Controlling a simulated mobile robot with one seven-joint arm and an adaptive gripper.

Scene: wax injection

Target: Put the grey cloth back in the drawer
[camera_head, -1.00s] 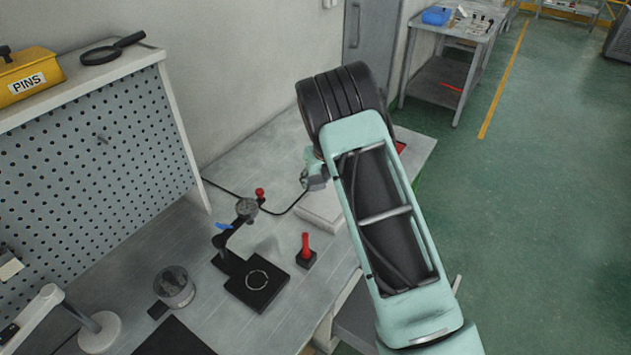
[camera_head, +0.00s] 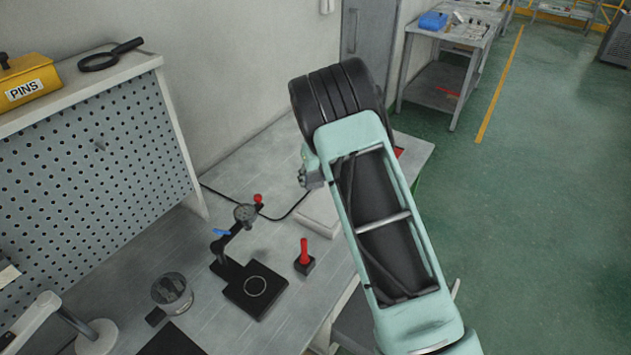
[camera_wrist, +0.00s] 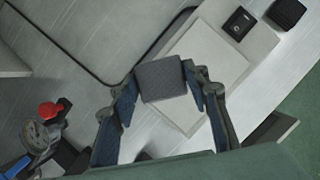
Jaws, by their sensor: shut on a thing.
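The grey cloth (camera_wrist: 162,79) shows in the wrist view as a small, folded, textured square. My gripper (camera_wrist: 160,76) is shut on it, with one finger at each side. The cloth is above the workbench, over the edge of a pale flat slab (camera_wrist: 208,60). In the head view my arm hides the cloth and most of my gripper. A grey surface below the bench's front edge (camera_head: 357,318) is partly behind my arm; I cannot tell whether it is the drawer.
A gauge stand with a red knob (camera_head: 258,198) and black base (camera_head: 255,290) stands on the bench. A red-handled tool (camera_head: 304,255) and a clear jar (camera_head: 171,293) are near it. A pegboard (camera_head: 85,170) stands left.

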